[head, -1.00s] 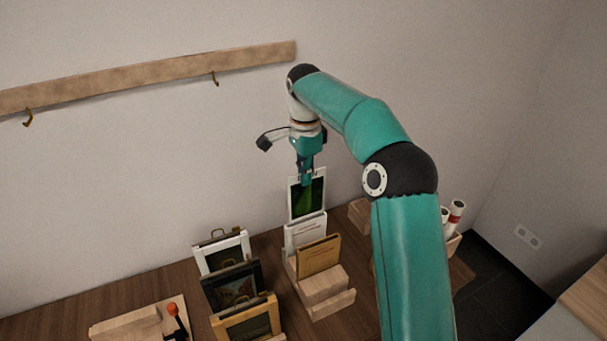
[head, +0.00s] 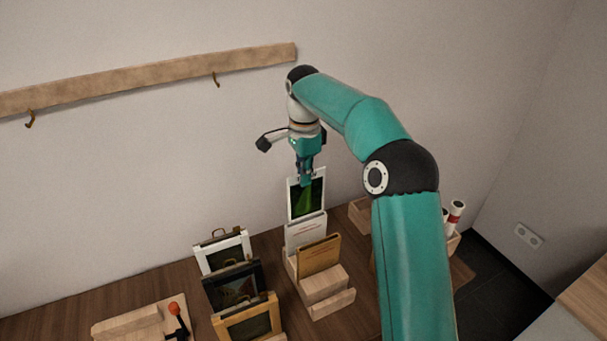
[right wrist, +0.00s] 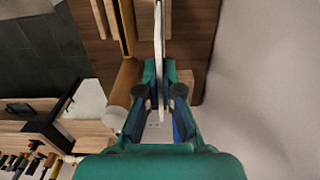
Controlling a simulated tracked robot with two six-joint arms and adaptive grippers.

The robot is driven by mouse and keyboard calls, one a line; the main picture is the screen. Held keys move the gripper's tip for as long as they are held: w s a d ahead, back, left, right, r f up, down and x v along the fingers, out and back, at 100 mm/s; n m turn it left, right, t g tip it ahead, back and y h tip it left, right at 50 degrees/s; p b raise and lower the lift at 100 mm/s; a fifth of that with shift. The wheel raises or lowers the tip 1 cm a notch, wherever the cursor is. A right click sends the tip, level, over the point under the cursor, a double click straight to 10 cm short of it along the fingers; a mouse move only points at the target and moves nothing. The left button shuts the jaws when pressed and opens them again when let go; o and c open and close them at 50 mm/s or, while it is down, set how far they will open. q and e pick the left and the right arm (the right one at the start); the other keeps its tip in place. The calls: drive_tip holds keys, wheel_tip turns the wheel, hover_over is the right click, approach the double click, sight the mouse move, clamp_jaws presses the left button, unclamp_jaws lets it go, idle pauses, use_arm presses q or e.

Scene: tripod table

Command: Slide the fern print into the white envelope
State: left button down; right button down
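The fern print (head: 307,198), a white-bordered sheet with a dark green picture, stands upright above the white envelope (head: 304,234). Its lower edge meets the envelope's top edge; I cannot tell whether it is inside or behind it. The envelope stands in a wooden holder (head: 326,297), behind a brown envelope (head: 319,257). My right gripper (head: 306,180) points down and is shut on the print's top edge. In the right wrist view the print (right wrist: 159,50) shows edge-on as a thin white strip between the fingers (right wrist: 160,82). My left gripper is out of view.
Several framed pictures (head: 232,287) stand left of the holder. A wooden block with an orange-knobbed tool (head: 175,311) lies further left. Rolled tubes (head: 454,213) stand in a box at right. A hook rail (head: 150,76) crosses the wall behind.

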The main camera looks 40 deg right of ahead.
sight(304, 218)
drive_tip(key=shift+f, duration=0.3)
drive_tip(key=shift+f+b, duration=4.2)
drive_tip(key=shift+f, duration=1.6)
drive_tip(key=c, duration=1.2)
unclamp_jaws()
drive_tip(key=shift+c, duration=0.2)
wheel_tip(304, 218, up, 9)
drive_tip(key=p, duration=0.8)
drive_tip(key=shift+p, duration=0.35)
